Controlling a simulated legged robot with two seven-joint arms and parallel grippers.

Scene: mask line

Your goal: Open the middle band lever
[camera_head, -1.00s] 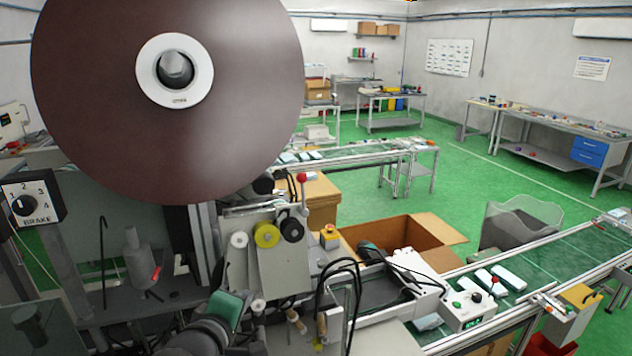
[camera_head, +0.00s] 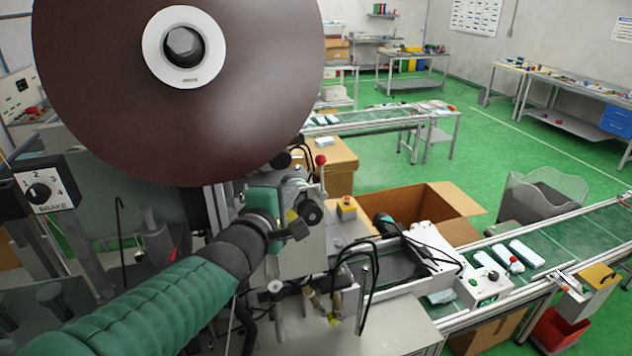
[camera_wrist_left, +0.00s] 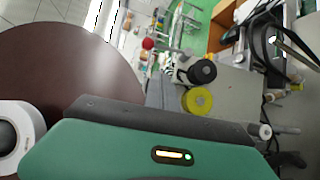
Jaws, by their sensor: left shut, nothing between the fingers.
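A lever with a red ball knob (camera_head: 320,160) stands upright on the machine's roller head, right of the big brown reel. I cannot tell whether this is the middle band lever. The knob also shows in the left wrist view (camera_wrist_left: 148,43), beyond the rollers. My left gripper (camera_head: 298,230) is shut and empty in front of the roller head, below and left of the knob and apart from it. It partly hides the rollers in the head view. The yellow roller (camera_wrist_left: 197,101) and black roller (camera_wrist_left: 202,71) show clearly in the wrist view. My right gripper is out of view.
The big brown reel (camera_head: 110,100) fills the upper left. A brake dial (camera_head: 42,188) is at the far left. Black cables (camera_head: 362,265) loop right of the gripper. A control box with a red-knobbed stick (camera_head: 487,285) and a conveyor (camera_head: 570,240) lie to the right.

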